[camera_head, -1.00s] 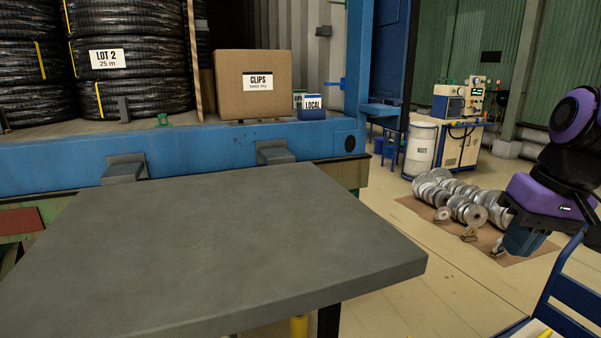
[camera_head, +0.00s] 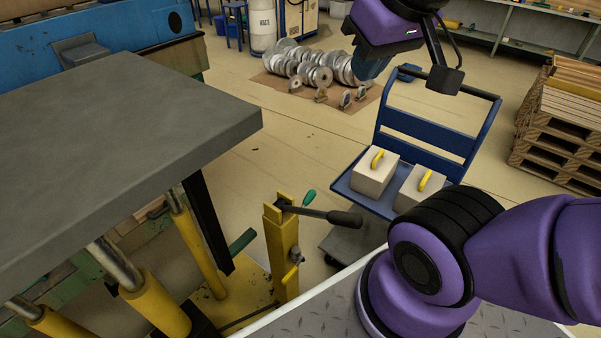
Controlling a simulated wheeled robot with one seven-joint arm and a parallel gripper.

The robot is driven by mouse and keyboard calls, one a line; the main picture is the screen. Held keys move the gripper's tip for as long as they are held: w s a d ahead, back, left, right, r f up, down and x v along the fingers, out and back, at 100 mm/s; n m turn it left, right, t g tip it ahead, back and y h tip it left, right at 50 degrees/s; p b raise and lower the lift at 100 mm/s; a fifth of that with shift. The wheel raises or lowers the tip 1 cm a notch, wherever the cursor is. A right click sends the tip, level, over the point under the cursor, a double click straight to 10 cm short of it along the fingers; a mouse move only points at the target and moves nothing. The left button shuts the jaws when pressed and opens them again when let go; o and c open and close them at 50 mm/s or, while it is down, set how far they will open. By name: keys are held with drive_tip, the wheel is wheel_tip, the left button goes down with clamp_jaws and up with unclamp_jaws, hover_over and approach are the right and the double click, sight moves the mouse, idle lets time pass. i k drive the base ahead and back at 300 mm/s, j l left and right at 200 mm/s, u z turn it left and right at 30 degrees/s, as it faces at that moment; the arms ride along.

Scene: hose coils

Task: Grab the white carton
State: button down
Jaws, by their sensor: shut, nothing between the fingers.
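My gripper (camera_head: 370,68) hangs at the top of the view from my purple wrist. Its blue fingers look shut and hold nothing. It is in the air, above and left of the blue cart (camera_head: 425,143). Two off-white, box-shaped blocks with yellow handles sit on the cart: a left one (camera_head: 371,181) and a right one (camera_head: 408,197). My arm partly hides the right one. I cannot tell whether either is the white carton. No other white carton shows now.
A grey table (camera_head: 120,130) fills the left, with a yellow post and lever (camera_head: 283,245) beside it. Metal discs (camera_head: 315,65) lie on a brown mat behind. Wooden pallets (camera_head: 560,135) stand at the right. The floor between table and cart is mostly clear.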

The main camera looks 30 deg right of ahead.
sight(371, 177)
drive_tip(key=l, duration=0.75)
drive_tip(key=k+l, duration=0.15)
drive_tip(key=l, duration=1.3)
drive_tip(key=k+l+u, duration=0.2)
drive_tip(key=l, duration=0.2)
drive_tip(key=l+u, duration=0.25)
drive_tip(key=l, duration=0.15)
drive_tip(key=k+l+u, duration=0.2)
drive_tip(key=l, duration=0.2)
drive_tip(key=k+l+u, duration=0.2)
drive_tip(key=l, duration=0.15)
drive_tip(key=i+u, duration=0.1)
drive_tip(key=u, duration=0.25)
